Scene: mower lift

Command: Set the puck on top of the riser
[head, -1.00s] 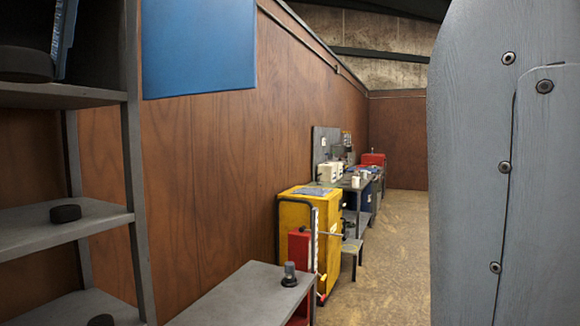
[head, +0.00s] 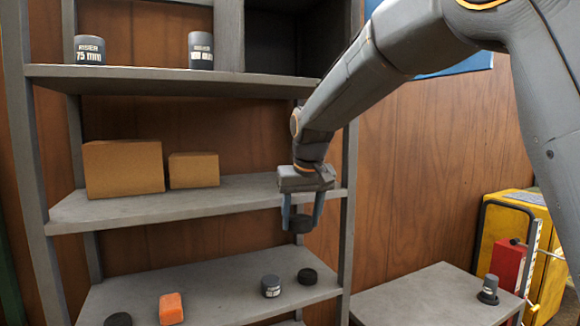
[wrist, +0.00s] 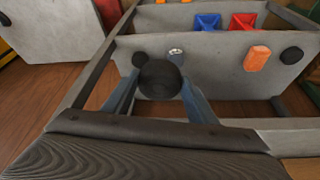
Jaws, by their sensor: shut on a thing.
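My gripper (head: 302,218) is shut on a black round puck (head: 299,225) and holds it in front of the shelf unit, just below the middle shelf's front edge. In the wrist view the puck (wrist: 160,80) sits between the two blue-grey fingers. Two dark grey risers stand on the top shelf: one (head: 89,49) reads 75 mm, the other (head: 200,52) has a label I cannot read. A similar labelled grey cylinder (head: 271,286) stands on the lower shelf, below and left of my gripper. Its light top (wrist: 175,51) shows beyond the held puck in the wrist view.
The lower shelf (head: 215,295) also bears a black disc (head: 307,276), an orange block (head: 171,308) and another black disc (head: 118,319). Two cardboard boxes (head: 124,168) stand on the middle shelf. A grey table (head: 420,300) at right holds a grey cylinder on a dark base (head: 488,290).

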